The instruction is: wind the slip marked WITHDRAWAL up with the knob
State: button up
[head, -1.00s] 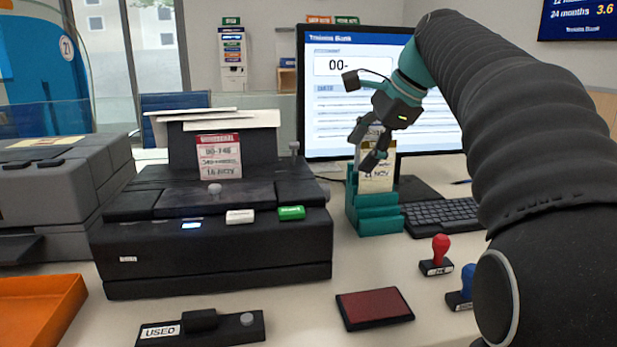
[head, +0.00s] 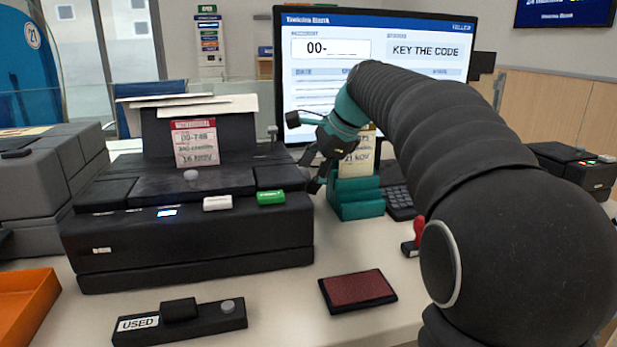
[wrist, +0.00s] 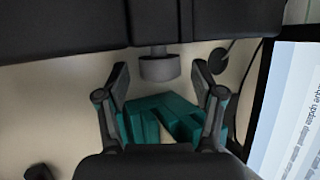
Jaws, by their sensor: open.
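The slip with the red heading (head: 195,145) stands upright in the black printer (head: 190,232), against its back rest; its heading is blurred, and a code and a NOV date show below. In the wrist view a round grey knob (wrist: 158,68) sticks out on a short shaft from the black machine's side. My gripper (wrist: 160,75) is open, with one finger on each side of the knob and gaps between. In the head view my gripper (head: 314,178) is at the printer's right end. A small upright peg (head: 272,133) shows behind; I cannot tell if it is that knob.
A teal holder (head: 357,208) with a yellowish slip (head: 357,158) stands close right of my gripper. A monitor (head: 300,80) and keyboard (head: 400,203) are behind. A red ink pad (head: 357,290), a USED block (head: 180,322) and an orange tray (head: 20,305) lie in front.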

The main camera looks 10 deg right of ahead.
jog(key=shift+w+a+f, duration=0.15)
jog(key=shift+a+f, duration=0.05)
jog(key=shift+f, duration=0.2)
jog(key=c, duration=1.1)
jog(key=shift+c, duration=0.2)
jog(key=shift+b, duration=0.35)
